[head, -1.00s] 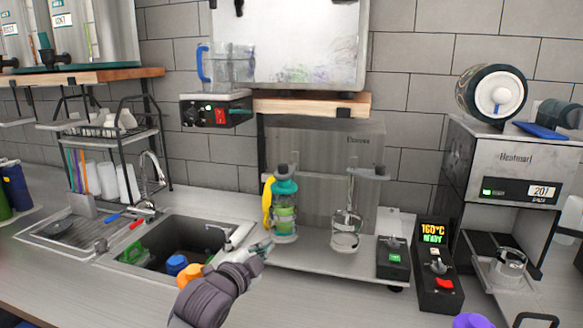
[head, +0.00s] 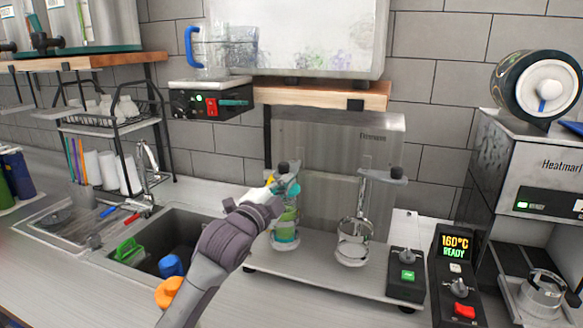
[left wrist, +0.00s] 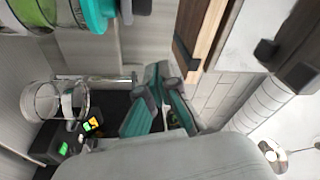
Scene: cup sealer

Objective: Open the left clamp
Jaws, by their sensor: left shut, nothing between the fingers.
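The left clamp (head: 283,168) has a black knob at its top and stands above a clear cup (head: 284,238) with teal and green on it. In the left wrist view a green cup with a teal top (left wrist: 97,12) shows at the top left. My left gripper (head: 278,187) is at the clamp's head, just below the knob, and hides part of it and the upper cup. I cannot tell whether it touches the clamp. A bit of yellow (head: 271,180) shows beside the gripper. My right gripper is not in view.
A second clamp (head: 381,176) with a clear cup (head: 354,244) stands to the right. A control box (head: 406,275) and a 160°C display unit (head: 457,277) stand further right. The sink (head: 190,232) is at left. A wooden shelf (head: 320,95) is above.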

